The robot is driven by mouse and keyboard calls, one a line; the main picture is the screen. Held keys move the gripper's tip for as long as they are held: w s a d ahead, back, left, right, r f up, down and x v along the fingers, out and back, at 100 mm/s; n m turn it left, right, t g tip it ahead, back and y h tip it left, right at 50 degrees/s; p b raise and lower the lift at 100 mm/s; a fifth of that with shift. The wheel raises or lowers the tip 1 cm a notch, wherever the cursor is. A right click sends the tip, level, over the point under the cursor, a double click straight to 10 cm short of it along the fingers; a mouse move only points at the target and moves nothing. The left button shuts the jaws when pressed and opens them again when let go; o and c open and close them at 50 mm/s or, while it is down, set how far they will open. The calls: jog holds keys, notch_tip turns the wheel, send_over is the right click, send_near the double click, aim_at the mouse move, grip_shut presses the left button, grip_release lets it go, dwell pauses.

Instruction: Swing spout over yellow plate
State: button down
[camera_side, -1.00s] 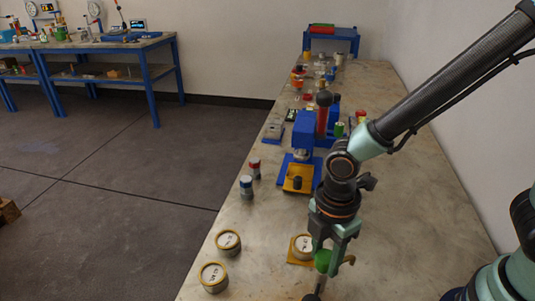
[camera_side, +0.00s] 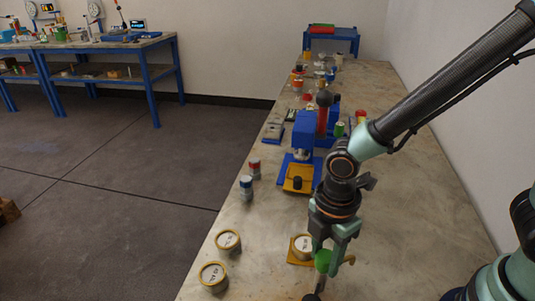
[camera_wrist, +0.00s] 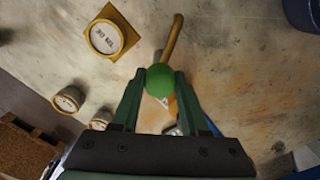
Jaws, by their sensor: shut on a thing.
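My gripper (camera_side: 332,250) is shut on a green ball knob (camera_side: 323,261), which also shows between the fingertips in the wrist view (camera_wrist: 160,81). A brass spout (camera_wrist: 171,40) runs from beside the knob toward the top of the wrist view, its curved end near the top edge. In the side view a short piece of the spout (camera_side: 349,260) shows just right of the fingers. The yellow plate (camera_wrist: 132,39) lies left of the spout, apart from its end, with a round white-labelled vessel (camera_wrist: 105,37) on it. In the side view the plate (camera_side: 291,258) is partly hidden by my gripper.
Two similar round vessels (camera_side: 228,241) (camera_side: 213,276) stand near the table's left edge. A blue press (camera_side: 303,140) with a yellow block (camera_side: 299,178) stands farther back. Two small jars (camera_side: 246,187) (camera_side: 254,168) stand left of it. The table right of my gripper is clear.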

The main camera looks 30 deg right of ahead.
jog(key=shift+n, duration=0.3)
jog(key=n, duration=0.8)
jog(key=shift+r, duration=0.1)
jog(key=n, duration=0.4)
jog(key=shift+n, duration=2.1)
jog(key=shift+c, duration=2.1)
grip_release()
